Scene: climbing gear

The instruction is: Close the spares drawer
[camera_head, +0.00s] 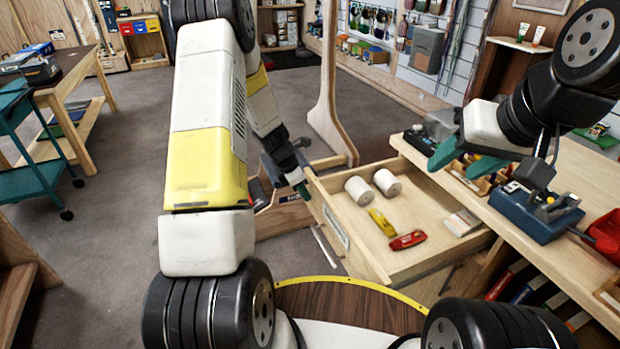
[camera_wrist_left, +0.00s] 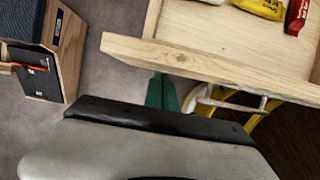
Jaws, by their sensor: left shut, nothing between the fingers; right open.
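The spares drawer (camera_head: 395,262) is pulled out of the wooden workbench. It holds two white rolls (camera_head: 359,190), a yellow item (camera_head: 381,222), a red item (camera_head: 407,240) and a small box (camera_head: 461,222). My left gripper (camera_head: 302,189) is shut and empty at the far corner of the drawer front. In the left wrist view its green fingertips (camera_wrist_left: 162,92) are just outside the drawer front (camera_wrist_left: 200,62), beside a pale handle (camera_wrist_left: 232,101); I cannot tell whether they touch. My right gripper (camera_head: 462,160) is open and empty above the bench top.
The bench top (camera_head: 572,172) carries a blue device (camera_head: 535,212), a red bin (camera_head: 606,236) and small parts. A wooden box (camera_head: 284,212) stands on the floor beyond the drawer; it also shows in the left wrist view (camera_wrist_left: 68,45). Open carpet lies to the left.

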